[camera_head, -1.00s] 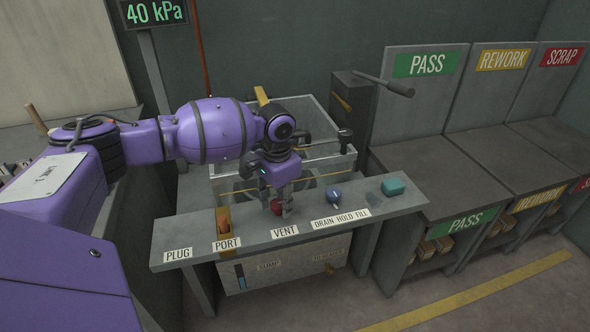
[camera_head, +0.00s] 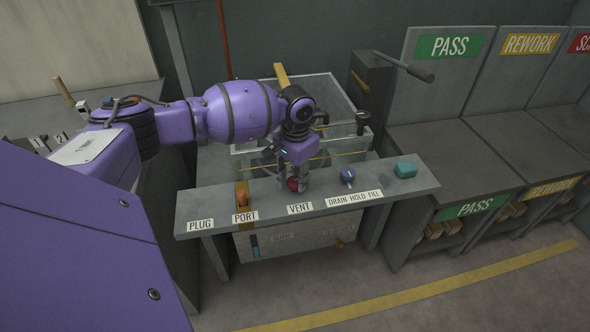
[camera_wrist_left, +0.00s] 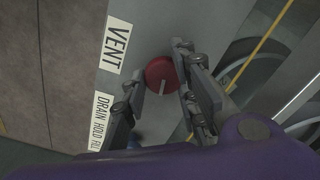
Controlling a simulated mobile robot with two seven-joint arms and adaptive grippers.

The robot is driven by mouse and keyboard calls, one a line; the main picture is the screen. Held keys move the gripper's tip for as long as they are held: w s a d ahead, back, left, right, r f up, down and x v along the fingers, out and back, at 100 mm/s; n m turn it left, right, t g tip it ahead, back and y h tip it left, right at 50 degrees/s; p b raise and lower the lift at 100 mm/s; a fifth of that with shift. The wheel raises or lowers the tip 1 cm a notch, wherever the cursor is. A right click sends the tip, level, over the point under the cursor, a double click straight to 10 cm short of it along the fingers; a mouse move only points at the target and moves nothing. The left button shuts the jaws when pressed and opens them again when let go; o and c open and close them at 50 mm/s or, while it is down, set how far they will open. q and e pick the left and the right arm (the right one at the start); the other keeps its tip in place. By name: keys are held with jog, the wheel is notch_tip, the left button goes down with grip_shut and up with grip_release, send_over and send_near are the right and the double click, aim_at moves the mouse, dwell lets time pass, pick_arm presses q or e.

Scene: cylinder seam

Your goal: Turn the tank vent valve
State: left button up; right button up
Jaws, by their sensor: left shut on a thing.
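The red vent valve knob (camera_head: 293,184) sits on the grey shelf behind the VENT label (camera_head: 300,209). In the left wrist view the knob (camera_wrist_left: 162,74) is round, with a pale line pointing to the lower left. My left gripper (camera_head: 297,184) reaches down over it from above. In the left wrist view the left gripper's fingers (camera_wrist_left: 161,88) stand on either side of the knob, shut on it. The fingers hide part of the knob in the head view. My right gripper is in neither view.
A clear-walled tank (camera_head: 345,140) stands behind. PASS and REWORK benches (camera_head: 450,160) are at the right.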

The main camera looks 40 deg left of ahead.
pick_arm(q)
jog(key=n+p, duration=0.2)
jog(key=p, duration=0.1)
jog(key=n+p, duration=0.3)
jog(key=r+n+p, duration=0.1)
jog(key=n+p, duration=0.2)
jog(key=shift+w+d, duration=0.4)
jog(key=n+p, duration=0.1)
jog(key=n, duration=0.2)
jog(key=shift+w+f+p, duration=0.1)
jog(key=shift+p, duration=0.3)
jog(key=shift+a+n+p, duration=0.1)
jog(key=shift+n+p, duration=0.35)
jog(key=shift+n, duration=0.75)
jog(key=shift+w+a+f+n+p, duration=0.15)
jog(key=shift+n+p, duration=0.2)
jog(key=shift+n, duration=0.75)
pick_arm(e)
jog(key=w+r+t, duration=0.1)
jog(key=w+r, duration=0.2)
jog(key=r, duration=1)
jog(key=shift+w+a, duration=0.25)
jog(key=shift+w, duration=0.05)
pick_arm(q)
jog(key=o, duration=0.9)
jog(key=shift+o, duration=0.4)
jog(key=shift+w+f, duration=0.1)
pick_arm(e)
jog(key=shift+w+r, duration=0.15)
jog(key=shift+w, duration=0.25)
